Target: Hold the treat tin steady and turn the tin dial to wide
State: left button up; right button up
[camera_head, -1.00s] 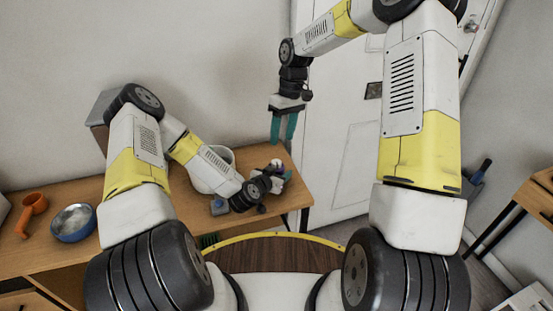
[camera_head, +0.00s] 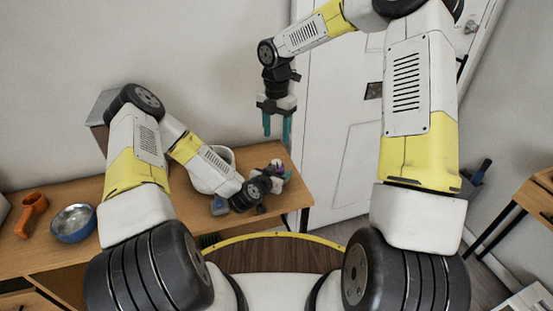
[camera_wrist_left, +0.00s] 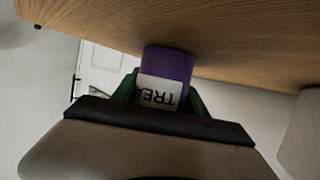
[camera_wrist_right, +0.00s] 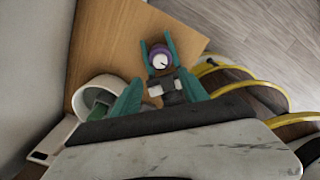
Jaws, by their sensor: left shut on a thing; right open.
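The treat tin (camera_wrist_left: 167,63) is purple with a white label whose letters read upside down in the left wrist view. My left gripper (camera_wrist_left: 162,92) is shut on it, one teal finger on each side. In the head view the tin (camera_head: 275,164) shows small and partly hidden at the counter's right end. The right wrist view shows its top with a round white dial (camera_wrist_right: 160,61) and a dark pointer mark; its setting words are too small to read. My right gripper (camera_head: 277,128) is open and empty, pointing down above the tin, apart from it.
A white round container (camera_head: 224,158) stands left of the tin on the wooden counter (camera_head: 290,195). A small blue object (camera_head: 219,206) is close to my left wrist. A blue-rimmed bowl (camera_head: 73,223) and an orange object (camera_head: 32,214) are far left. A white door (camera_head: 340,150) is behind.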

aim_at(277, 161)
notch_tip(277, 161, down, 11)
jog(key=shift+r, duration=0.1)
jog(key=shift+c, duration=0.4)
grip_shut()
